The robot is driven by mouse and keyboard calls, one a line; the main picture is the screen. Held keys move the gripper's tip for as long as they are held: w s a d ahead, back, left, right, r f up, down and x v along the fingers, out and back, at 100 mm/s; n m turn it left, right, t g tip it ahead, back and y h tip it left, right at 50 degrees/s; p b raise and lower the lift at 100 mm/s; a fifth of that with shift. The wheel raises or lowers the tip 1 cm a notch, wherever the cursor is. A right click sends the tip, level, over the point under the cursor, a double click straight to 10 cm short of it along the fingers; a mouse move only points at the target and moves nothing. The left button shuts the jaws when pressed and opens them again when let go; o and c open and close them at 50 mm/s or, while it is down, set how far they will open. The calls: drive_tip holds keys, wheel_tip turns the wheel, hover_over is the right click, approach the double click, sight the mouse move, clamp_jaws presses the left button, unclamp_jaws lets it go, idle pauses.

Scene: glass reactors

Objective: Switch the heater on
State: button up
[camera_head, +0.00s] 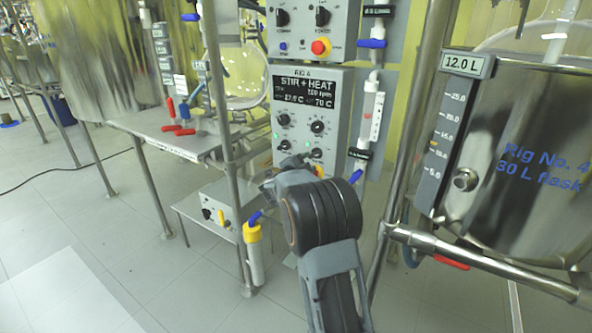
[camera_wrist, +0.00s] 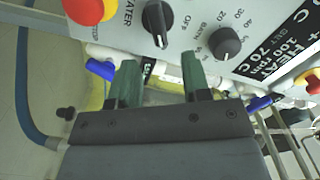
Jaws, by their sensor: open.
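The grey STIR + HEAT control box (camera_head: 335,85) stands ahead in the head view, its display reading 70 °C as the set value. In the wrist view its panel is turned, and the black heater knob (camera_wrist: 158,22) is at the top, beside the word OFF. The same knob seems to be low on the box in the head view (camera_head: 316,153). My wrist hides most of the gripper in the head view.
A red stop button (camera_wrist: 90,10) and a bath temperature knob (camera_wrist: 226,43) flank the heater knob. White piping with blue-handled valves (camera_head: 371,43) runs right of the box. A steel reactor (camera_head: 520,150) and frame stand right. Open floor (camera_head: 90,240) lies left.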

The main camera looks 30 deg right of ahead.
drive_tip(key=p+v, duration=0.1)
drive_tip(key=v, duration=0.7)
drive_tip(key=shift+d, duration=0.1)
drive_tip(key=s+a+r+n+t+y+p, duration=0.1)
drive_tip(key=a+r+n+t+y+p, duration=0.2)
drive_tip(key=a+r+n+y+p, duration=0.55)
drive_tip(key=s+a+r+n+t+y+p, duration=0.1)
drive_tip(key=a+r+n+t+y+p, duration=0.1)
drive_tip(key=a+r+n+y+p, duration=0.55)
drive_tip(key=s+a+r+n+g+p, duration=0.1)
drive_tip(key=s+r+n+g+p, duration=0.3)
drive_tip(key=s+p, duration=0.4)
drive_tip(key=s+a+r+n+g+p, duration=0.2)
drive_tip(key=s+p, duration=0.6)
drive_tip(key=s, duration=0.8)
wheel_tip(320, 180, up, 4)
drive_tip(key=n+g, duration=0.2)
drive_tip(key=g, duration=0.1)
drive_tip(key=shift+a+r+n+g, duration=0.15)
drive_tip(key=shift+a+n+g, duration=0.1)
drive_tip(key=shift+n+g, duration=0.05)
drive_tip(key=shift+s, duration=0.1)
